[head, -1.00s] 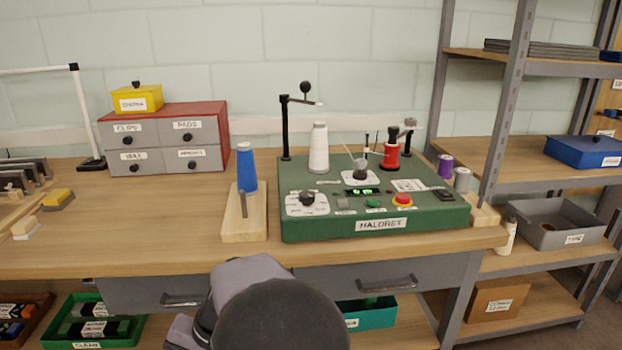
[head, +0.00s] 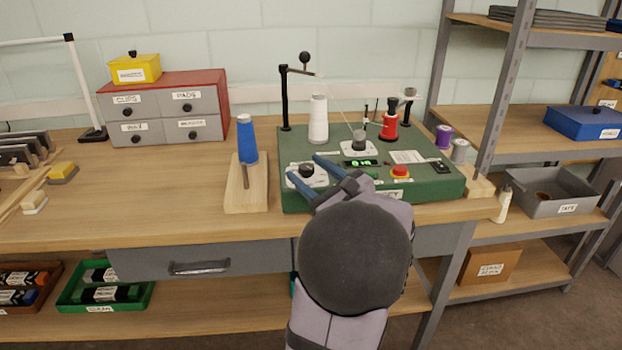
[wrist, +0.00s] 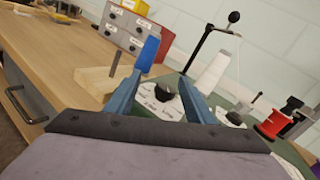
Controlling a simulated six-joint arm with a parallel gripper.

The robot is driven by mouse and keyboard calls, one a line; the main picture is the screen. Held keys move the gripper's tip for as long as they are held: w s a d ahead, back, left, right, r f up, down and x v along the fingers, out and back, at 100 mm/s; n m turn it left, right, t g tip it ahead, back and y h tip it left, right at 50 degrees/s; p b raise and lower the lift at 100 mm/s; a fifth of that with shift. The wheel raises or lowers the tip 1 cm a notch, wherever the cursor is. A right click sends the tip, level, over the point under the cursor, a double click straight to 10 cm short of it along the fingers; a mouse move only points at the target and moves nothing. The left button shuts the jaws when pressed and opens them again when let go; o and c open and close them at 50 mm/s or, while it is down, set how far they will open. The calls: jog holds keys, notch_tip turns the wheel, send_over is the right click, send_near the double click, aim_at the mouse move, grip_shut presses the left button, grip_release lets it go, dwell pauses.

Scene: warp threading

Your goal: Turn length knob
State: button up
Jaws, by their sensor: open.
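The green winding machine (head: 440,190) stands on the workbench. A black knob (head: 306,170) on a white dial plate sits at its front left; it also shows in the wrist view (wrist: 165,92), between my fingers. A second dark knob (head: 359,135) sits on a white plate further back. I cannot read which is the length knob. My gripper (head: 304,170) is open, its two blue fingers on either side of the front-left knob in the head view. Whether they touch it I cannot tell. It also shows in the wrist view (wrist: 160,95). My arm hides part of the machine's front.
A blue cone (head: 247,139) stands on a wooden base (head: 240,198) left of the machine. A white cone (head: 318,119) and a red spool (head: 389,125) stand on the machine. A red emergency button (head: 400,171) and green display (head: 361,163) are on its panel.

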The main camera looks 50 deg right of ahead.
aim_at(311, 173)
jog(key=s+m, duration=0.1)
jog(key=s+f+m+b, duration=0.1)
jog(key=s+m+h+b, duration=0.1)
jog(key=s, duration=0.1)
jog(key=shift+s+f+g, duration=0.1)
jog(key=shift+f+g, duration=0.2)
jog(key=shift+f, duration=0.1)
jog(key=shift+s+a+f+m+b, duration=0.1)
jog(key=shift+s+m+b, duration=0.2)
jog(key=shift+s+m, duration=0.35)
jog(key=shift+w, duration=0.1)
jog(key=shift+w, duration=0.1)
jog(key=shift+x, duration=3.55)
